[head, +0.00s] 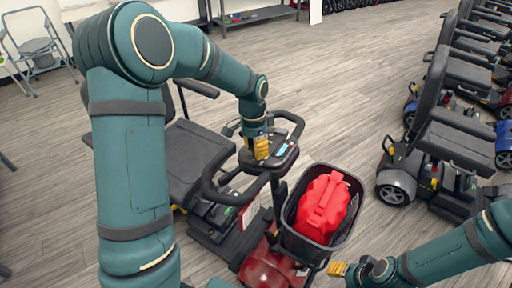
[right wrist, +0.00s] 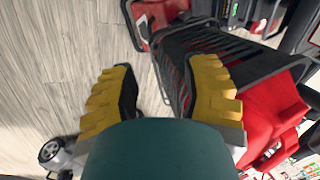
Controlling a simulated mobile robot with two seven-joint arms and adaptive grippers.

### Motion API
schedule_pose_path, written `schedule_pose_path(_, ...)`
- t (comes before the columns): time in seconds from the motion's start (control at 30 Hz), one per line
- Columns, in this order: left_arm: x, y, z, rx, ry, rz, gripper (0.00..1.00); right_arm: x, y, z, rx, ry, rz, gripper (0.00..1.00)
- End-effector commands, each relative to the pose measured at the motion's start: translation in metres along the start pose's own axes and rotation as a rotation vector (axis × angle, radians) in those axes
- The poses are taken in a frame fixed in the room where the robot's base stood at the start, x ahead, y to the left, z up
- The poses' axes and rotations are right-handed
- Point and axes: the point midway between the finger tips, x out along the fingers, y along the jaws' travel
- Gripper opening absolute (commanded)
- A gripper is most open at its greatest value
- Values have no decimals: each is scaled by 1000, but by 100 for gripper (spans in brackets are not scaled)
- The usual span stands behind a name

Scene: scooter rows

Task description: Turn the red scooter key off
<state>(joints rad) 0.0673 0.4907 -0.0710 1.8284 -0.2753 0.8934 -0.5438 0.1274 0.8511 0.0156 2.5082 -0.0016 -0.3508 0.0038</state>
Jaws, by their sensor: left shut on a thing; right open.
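The red scooter (head: 268,266) stands in the middle of the head view, with a black seat, a handlebar and a dark control console (head: 286,157). My left gripper (head: 262,150) reaches down to the console and its yellow fingers are shut at its top. The key is hidden by the fingers, so its position cannot be read. My right gripper (head: 342,269) is beside the front basket, low in the head view. In the right wrist view the right gripper (right wrist: 163,75) is open, with nothing between its fingers.
A black basket (head: 350,224) on the scooter's front holds a red container (head: 323,204); the basket also shows close by in the right wrist view (right wrist: 200,45). A row of other scooters (head: 448,140) stands at the right. Wooden floor is clear between them.

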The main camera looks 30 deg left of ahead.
Motion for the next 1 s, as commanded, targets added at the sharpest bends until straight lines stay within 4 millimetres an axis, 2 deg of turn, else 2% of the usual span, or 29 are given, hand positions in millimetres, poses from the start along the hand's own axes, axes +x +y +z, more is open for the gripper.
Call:
schedule_pose_path(0.27,0,0,0,-157,-4,15,1,-10,-4,1,1,-5,0,47)
schedule_pose_path(1.0,1,-2,2,-816,-6,66,1,-39,-15,-8,8,13,2,47)
